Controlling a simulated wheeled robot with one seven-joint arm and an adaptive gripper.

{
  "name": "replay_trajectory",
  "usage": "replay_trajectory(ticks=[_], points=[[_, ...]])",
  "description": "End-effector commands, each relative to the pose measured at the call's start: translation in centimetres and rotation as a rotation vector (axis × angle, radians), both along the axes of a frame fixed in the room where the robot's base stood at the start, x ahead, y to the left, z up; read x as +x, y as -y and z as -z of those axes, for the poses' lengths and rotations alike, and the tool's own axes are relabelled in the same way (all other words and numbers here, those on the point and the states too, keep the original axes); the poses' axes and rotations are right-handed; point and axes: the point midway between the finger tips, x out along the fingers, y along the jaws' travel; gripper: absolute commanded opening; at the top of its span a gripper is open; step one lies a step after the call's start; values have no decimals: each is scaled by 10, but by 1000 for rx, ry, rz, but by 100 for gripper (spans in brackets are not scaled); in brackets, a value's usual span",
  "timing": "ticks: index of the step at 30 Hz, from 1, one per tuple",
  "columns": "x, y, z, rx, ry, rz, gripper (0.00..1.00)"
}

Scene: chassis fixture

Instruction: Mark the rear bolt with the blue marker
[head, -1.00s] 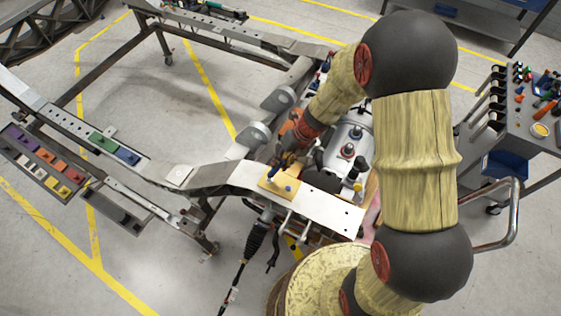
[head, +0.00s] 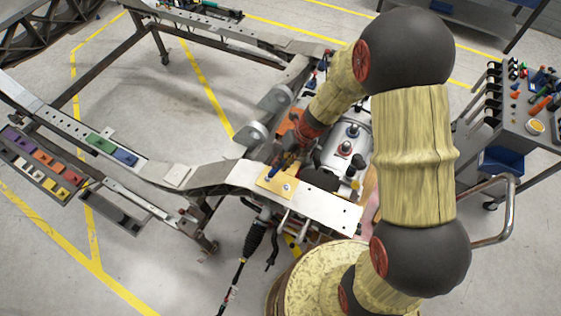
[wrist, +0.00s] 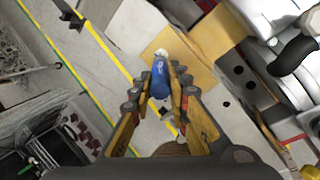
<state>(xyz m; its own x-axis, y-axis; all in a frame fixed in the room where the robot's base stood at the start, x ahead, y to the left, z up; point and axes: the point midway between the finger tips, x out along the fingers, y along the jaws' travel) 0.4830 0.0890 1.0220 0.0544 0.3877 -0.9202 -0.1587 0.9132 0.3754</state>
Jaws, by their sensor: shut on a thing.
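My gripper (head: 279,158) is shut on the blue marker (wrist: 160,80), which points away from the wrist between the fingers. My gripper also shows in the wrist view (wrist: 158,92). In the head view the marker (head: 273,168) is small and partly hidden by the gripper, close over the yellow plate (head: 268,186). A grey bolt (head: 287,187) stands on that plate, just right of and below the marker. In the wrist view a pale knob (wrist: 160,53) shows at the marker's far end; I cannot tell whether it is a bolt or the tip, or whether they touch.
The plate lies on a pale chassis rail (head: 325,207) with holes. An engine (head: 345,150) with hoses stands close right of the gripper. Coloured blocks (head: 42,157) sit on a tray at left. A tool cart (head: 530,130) is at right. Floor inside the frame is clear.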

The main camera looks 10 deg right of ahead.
Motion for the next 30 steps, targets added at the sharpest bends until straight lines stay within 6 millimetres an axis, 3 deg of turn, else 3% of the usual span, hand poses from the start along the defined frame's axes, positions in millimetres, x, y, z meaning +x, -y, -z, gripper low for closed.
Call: replay_trajectory(ticks=[30], points=[[4,-8,2,-1,-4,-1,0]])
